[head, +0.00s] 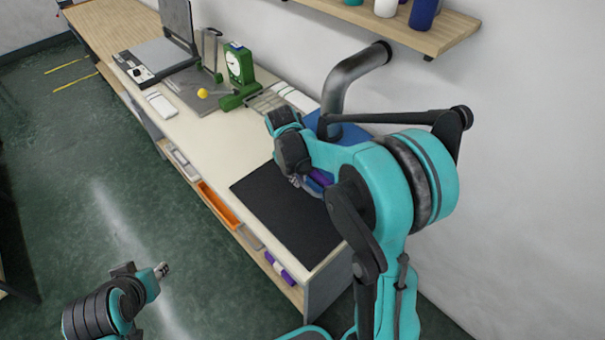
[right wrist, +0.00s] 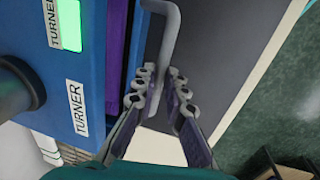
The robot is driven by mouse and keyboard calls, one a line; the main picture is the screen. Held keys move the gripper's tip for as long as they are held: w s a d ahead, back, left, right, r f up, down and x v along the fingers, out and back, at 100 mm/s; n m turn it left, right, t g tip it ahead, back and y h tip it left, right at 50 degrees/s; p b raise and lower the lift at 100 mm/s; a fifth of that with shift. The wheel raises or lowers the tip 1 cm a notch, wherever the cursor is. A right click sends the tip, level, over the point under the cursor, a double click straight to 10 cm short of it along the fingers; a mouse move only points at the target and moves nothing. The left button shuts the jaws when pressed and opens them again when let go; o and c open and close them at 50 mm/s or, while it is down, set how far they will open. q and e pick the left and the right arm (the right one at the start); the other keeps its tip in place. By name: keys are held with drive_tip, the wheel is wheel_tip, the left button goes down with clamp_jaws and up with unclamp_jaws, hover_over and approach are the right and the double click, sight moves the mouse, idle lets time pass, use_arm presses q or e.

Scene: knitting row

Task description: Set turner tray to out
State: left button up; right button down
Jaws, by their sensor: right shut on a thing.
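The turner is a blue box with white TURNER labels in the right wrist view (right wrist: 85,20); one label sits beside a lit green panel. In the head view, part of its blue body (head: 352,133) shows behind my right arm. A purple strip, seemingly the turner tray (right wrist: 117,55), shows along its side, with a grey bent handle (right wrist: 172,35) next to it. My right gripper (right wrist: 158,92) is shut on the handle; in the head view its fingers (head: 299,183) are partly hidden by the arm. My left gripper (head: 161,270) hangs over the floor, away from the bench; its opening is unclear.
A black mat (head: 285,215) covers the near end of the bench, clear on top. A grey pipe (head: 350,80) and a wall shelf (head: 400,25) are close to my right arm.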

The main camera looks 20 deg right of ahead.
drive_tip(key=s+a, duration=0.3)
drive_tip(key=a, duration=0.6)
drive_tip(key=s+a, duration=0.3)
drive_tip(key=a, duration=0.6)
drive_tip(key=shift+s+a, duration=0.2)
drive_tip(key=c, duration=1.8)
unclamp_jaws()
drive_tip(key=shift+o, duration=1.1)
drive_tip(key=shift+a, duration=0.2)
drive_tip(key=shift+d, duration=0.1)
wheel_tip(320, 180, up, 12)
drive_tip(key=a, duration=0.2)
drive_tip(key=shift+s, duration=0.45)
